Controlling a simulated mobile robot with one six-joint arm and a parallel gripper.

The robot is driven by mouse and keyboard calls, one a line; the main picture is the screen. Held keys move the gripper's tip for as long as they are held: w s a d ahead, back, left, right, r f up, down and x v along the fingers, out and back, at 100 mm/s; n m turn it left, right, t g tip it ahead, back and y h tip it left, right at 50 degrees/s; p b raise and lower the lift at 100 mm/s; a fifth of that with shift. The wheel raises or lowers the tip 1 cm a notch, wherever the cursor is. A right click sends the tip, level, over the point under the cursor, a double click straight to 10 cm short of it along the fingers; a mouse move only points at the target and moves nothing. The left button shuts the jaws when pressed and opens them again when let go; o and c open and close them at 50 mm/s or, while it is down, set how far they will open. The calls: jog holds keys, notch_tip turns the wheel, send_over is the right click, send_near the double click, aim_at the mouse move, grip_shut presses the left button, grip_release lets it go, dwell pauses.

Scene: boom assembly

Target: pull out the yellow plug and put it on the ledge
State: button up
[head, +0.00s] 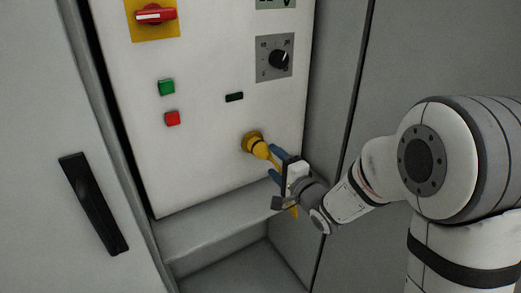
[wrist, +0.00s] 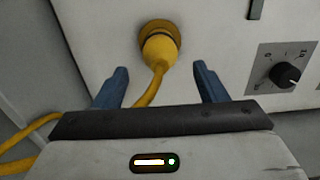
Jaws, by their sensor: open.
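The yellow plug (head: 261,150) sits in a round yellow socket (head: 251,140) low on the white panel. In the wrist view the plug (wrist: 160,48) points out of its socket (wrist: 158,30), with a yellow cable (wrist: 150,90) hanging from it. My gripper (head: 275,164) is close in front of the plug. In the wrist view its two blue fingers (wrist: 158,76) are apart, one on each side of the cable, with the plug just beyond the tips and nothing held. The ledge (head: 215,222) runs along under the panel and its visible part is bare.
The panel carries a red rotary switch (head: 155,14), a green button (head: 166,87), a red button (head: 172,118) and a black dial (head: 279,58). A cabinet door with a black handle (head: 93,203) stands at the left. A grey side wall (head: 430,50) is at the right.

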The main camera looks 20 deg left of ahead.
aim_at(260, 149)
jog(key=shift+x, duration=4.25)
jog(key=shift+b, duration=0.3)
jog(key=shift+c, duration=0.2)
jog(key=c, duration=1.3)
jog(key=shift+o, duration=0.2)
jog(key=shift+s, duration=0.1)
jog(key=shift+b+v, duration=0.4)
jog(key=shift+v, duration=2.55)
